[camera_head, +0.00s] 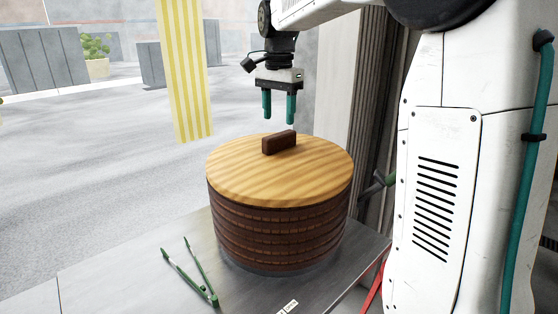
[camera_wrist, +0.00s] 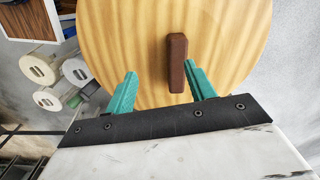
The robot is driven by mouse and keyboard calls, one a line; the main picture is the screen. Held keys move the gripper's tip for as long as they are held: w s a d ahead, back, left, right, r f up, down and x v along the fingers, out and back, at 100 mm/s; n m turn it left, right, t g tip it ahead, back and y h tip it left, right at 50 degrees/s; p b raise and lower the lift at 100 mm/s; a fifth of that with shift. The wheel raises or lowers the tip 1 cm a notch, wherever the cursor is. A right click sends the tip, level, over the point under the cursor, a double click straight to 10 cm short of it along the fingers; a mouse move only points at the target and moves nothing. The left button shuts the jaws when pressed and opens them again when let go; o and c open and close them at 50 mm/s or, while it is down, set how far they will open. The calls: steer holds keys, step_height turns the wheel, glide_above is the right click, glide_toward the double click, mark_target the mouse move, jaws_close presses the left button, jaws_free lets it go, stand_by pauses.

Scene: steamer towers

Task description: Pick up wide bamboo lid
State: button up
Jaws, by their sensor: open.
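The wide bamboo lid (camera_head: 310,178) is a round, light wood disc lying on top of a stack of dark brown steamer tiers (camera_head: 281,237). A dark brown bar handle (camera_head: 279,144) stands at its middle. My gripper (camera_head: 279,120) points down above the handle, apart from it, with its two teal fingers spread and empty. In the wrist view the lid (camera_wrist: 130,40) fills the upper middle. There the handle (camera_wrist: 177,62) shows between the gripper fingers (camera_wrist: 159,80), closer to the right one.
The stack stands on a grey metal table (camera_head: 235,291). Green tongs (camera_head: 190,272) lie at its front left. A yellow striped strip (camera_head: 184,70) hangs behind. In the wrist view, small round lidded things (camera_wrist: 40,70) and a wooden board or box (camera_wrist: 28,18) show at left.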

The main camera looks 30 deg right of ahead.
mark_target(279, 134)
steer(key=shift+m, duration=0.8)
steer(key=w, duration=0.1)
steer(key=w+d, duration=0.2)
steer(key=shift+w+d+f, duration=0.1)
steer(key=shift+w+f, duration=0.2)
steer(key=shift+f, duration=0.05)
steer(key=shift+w+d+f, duration=0.15)
steer(key=shift+w+f, duration=0.05)
steer(key=shift+w, duration=0.1)
steer(key=shift+s+f, duration=0.15)
steer(key=shift+f, duration=1.75)
steer(key=shift+s+f, duration=0.15)
steer(key=shift+f, duration=1.7)
steer(key=shift+f, duration=0.25)
steer(key=shift+c, duration=0.3)
steer(key=shift+r, duration=0.1)
jaws_close()
